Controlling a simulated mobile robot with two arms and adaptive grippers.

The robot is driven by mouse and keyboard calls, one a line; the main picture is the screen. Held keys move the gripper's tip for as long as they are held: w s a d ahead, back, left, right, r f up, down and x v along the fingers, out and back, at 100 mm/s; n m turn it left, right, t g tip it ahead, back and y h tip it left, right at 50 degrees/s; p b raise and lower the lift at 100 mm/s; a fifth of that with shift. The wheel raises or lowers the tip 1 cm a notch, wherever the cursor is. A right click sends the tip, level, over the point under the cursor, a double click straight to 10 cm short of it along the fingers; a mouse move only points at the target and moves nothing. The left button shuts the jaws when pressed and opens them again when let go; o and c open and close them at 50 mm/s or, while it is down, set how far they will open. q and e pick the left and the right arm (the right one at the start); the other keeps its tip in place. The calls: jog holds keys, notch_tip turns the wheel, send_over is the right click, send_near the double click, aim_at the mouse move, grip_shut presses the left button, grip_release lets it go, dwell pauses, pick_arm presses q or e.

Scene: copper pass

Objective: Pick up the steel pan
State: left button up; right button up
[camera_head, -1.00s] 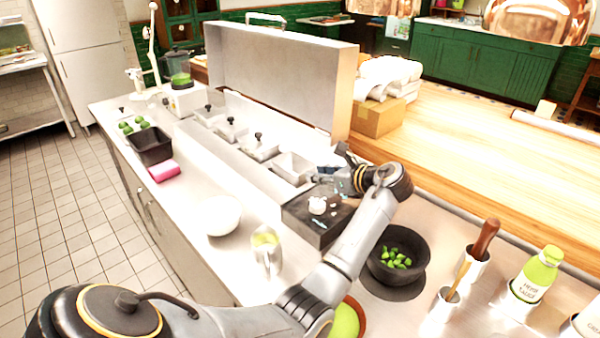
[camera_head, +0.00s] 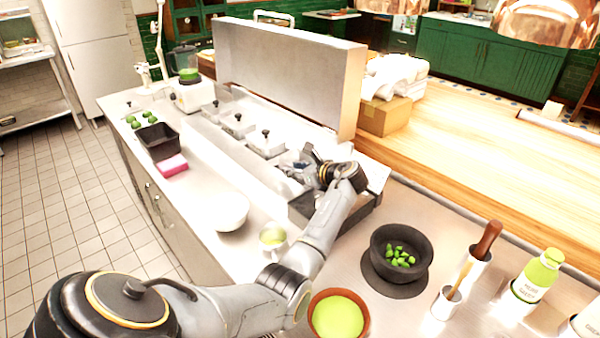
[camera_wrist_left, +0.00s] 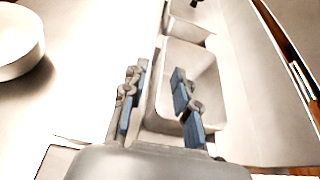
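The steel pan (camera_wrist_left: 192,66) is an open, empty rectangular container set in the counter's rail; it shows in the left wrist view. In the head view my gripper and forearm mostly hide it. My left gripper (camera_head: 294,168) is over that part of the rail. In the left wrist view its two blue-padded fingers (camera_wrist_left: 158,97) are spread apart, with the pan's left wall between them. The right finger overlaps the pan's opening and the left finger is outside it. I cannot tell whether either finger touches the wall. My right gripper is not in view.
Lidded pans (camera_head: 266,143) continue along the rail, under a raised steel lid (camera_head: 290,72). A white bowl (camera_head: 231,212) and a steel cup (camera_head: 273,238) stand on the near side. A dark mortar (camera_head: 401,250) and a green-filled bowl (camera_head: 338,315) stand right of my arm.

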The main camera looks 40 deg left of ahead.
pick_arm(q)
jog(key=shift+d, duration=0.1)
grip_shut()
jog(key=shift+r, duration=0.2)
